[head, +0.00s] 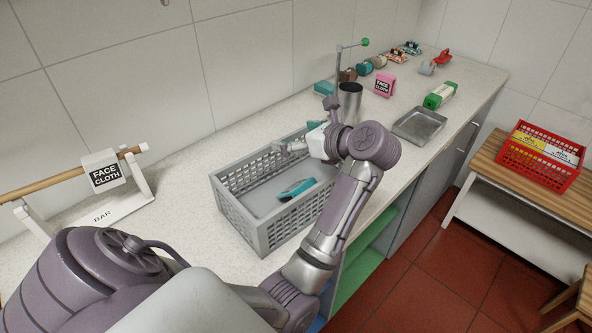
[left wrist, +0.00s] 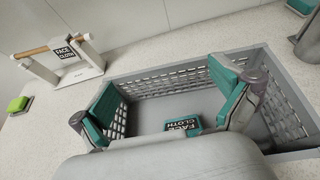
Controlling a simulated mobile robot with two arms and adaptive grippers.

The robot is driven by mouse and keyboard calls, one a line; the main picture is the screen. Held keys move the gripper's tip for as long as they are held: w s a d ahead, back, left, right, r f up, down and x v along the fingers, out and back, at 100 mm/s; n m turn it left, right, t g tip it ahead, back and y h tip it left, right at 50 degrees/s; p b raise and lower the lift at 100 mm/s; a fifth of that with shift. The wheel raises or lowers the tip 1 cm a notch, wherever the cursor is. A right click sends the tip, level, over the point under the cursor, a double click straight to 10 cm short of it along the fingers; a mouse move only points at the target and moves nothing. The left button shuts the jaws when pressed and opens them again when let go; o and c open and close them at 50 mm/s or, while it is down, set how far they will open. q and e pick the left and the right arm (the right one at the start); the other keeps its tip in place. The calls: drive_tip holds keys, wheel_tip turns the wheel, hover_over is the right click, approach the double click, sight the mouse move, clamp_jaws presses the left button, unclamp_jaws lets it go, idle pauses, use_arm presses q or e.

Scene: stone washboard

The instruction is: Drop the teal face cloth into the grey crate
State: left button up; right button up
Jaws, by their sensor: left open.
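The teal face cloth (head: 296,189), with a dark label, lies on the floor of the grey crate (head: 287,231). In the left wrist view the cloth (left wrist: 182,126) shows its "FACE CLOTH" label, inside the crate (left wrist: 165,75) and between my fingers in the picture. My left gripper (head: 303,143) is open and empty, over the far right part of the crate and apart from the cloth. Its teal-padded fingers (left wrist: 168,105) are spread wide in the left wrist view. My left arm hides the crate's right end in the head view. My right gripper is not in view.
A metal cup (head: 349,101), pink cloth (head: 384,84), metal tray (head: 420,125) and green-and-white pack (head: 440,95) stand beyond. A red basket (head: 540,158) sits on a side bench.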

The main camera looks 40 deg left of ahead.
use_arm(q)
wheel_tip(320, 180, up, 10)
idle(0.6)
idle(0.4)
